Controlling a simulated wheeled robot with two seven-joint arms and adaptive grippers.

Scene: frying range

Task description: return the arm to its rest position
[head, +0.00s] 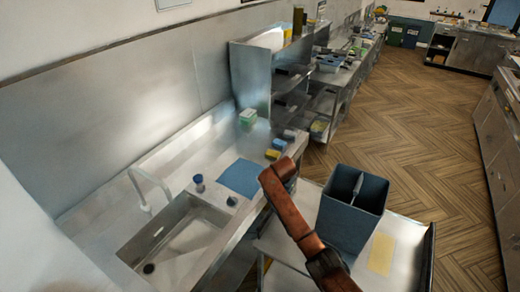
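One reddish-brown arm of mine enters the head view from the bottom, right of centre, and reaches up and left. I take it to be my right arm. Its far end is over the counter's right end, near the sponges. A grey part (287,168) shows just behind that end and may be my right gripper. Its fingers are hidden, so I cannot tell if it is open or shut, or holding anything. My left arm and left gripper are not in view.
A steel counter (205,160) with a sink (180,236), tap (147,190), blue cloth (241,177) and sponges (272,154) lies left. A dark blue bin (351,208) stands on a cart (405,247) beside my arm, with a yellow cloth (381,254). Floor (440,150) is clear beyond.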

